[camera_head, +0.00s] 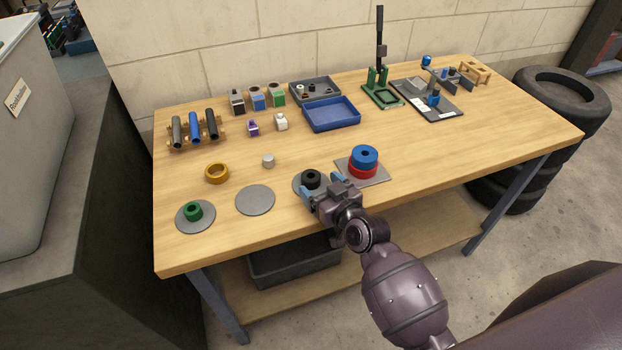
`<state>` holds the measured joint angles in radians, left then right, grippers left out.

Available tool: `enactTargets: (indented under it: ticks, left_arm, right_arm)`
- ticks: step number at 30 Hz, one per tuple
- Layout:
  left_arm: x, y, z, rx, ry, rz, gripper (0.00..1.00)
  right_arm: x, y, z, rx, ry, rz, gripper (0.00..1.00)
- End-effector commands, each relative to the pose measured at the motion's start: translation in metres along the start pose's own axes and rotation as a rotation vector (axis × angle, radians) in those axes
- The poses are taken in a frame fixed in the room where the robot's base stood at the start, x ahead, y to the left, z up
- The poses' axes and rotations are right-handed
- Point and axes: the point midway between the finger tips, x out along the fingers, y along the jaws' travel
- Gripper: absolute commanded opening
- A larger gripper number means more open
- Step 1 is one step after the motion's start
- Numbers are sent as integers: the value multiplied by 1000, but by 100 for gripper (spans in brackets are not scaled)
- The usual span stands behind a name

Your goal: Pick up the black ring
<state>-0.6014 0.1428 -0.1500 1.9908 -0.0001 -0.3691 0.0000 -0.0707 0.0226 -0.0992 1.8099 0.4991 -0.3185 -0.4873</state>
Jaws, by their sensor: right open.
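The black ring (311,178) lies on a round grey disc (299,181) near the front middle of the wooden table. My right gripper (322,187) comes in from the front right. Its two blue-tipped fingers are apart, one on each side of the ring's near edge. The gripper hides part of the disc and the ring's near side, so I cannot tell whether the fingers touch the ring. My left gripper is not in view.
Right of the ring, a blue ring (364,154) sits on a red ring (363,171) on a square plate (379,177). Left are an empty disc (255,200), a yellow ring (216,173) and a green ring (193,211) on a disc. A blue tray (331,114) lies behind.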

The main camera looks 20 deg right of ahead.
Motion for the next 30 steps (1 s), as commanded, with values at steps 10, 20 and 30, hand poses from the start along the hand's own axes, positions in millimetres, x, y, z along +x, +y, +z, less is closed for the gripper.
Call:
enactTargets:
  ticks: [10, 20, 30]
  left_arm:
    - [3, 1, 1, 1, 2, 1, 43]
    - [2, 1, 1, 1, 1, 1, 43]
    - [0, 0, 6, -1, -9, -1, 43]
  right_arm:
    - [30, 0, 2, 1, 1, -1, 79]
    - [30, 0, 2, 0, 1, -1, 58]
    - [30, 0, 2, 0, 2, -1, 24]
